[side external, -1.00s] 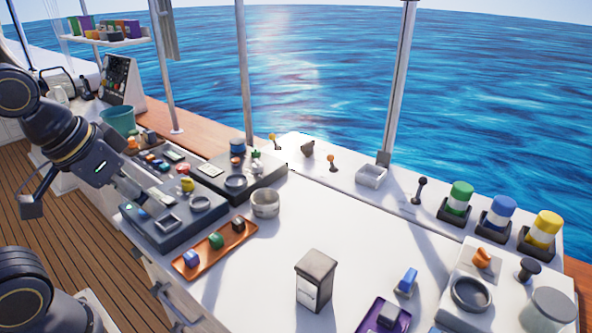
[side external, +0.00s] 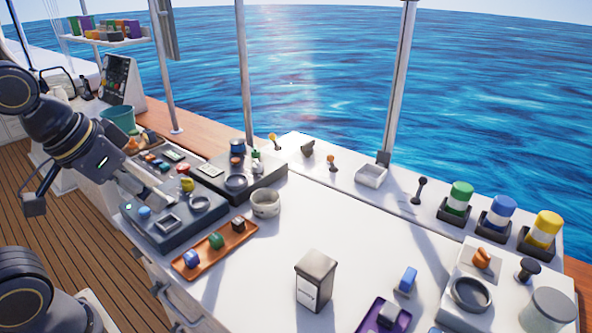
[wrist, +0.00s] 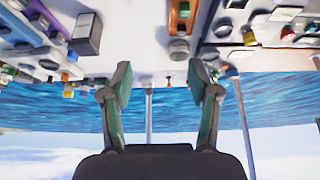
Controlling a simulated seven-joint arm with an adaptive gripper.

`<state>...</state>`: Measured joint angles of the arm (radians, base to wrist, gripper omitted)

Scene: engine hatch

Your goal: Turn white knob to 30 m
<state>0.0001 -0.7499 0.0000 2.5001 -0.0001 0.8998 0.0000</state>
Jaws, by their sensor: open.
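My gripper (wrist: 160,82) is open in the wrist view, with its two green-grey fingers apart and nothing between them. In the side external view my gripper (side external: 150,188) hangs above the left end of a dark control panel (side external: 180,232), by a small pale blue knob (side external: 144,212). I see no knob that I can be sure is the white one, and no 30 m marking is readable. The gripper partly hides the panel's far left side.
A metal cup (side external: 265,203) and a dark-topped box (side external: 316,280) stand on the white bench (side external: 345,228). Coloured canisters line the right. The bench middle is mostly clear.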

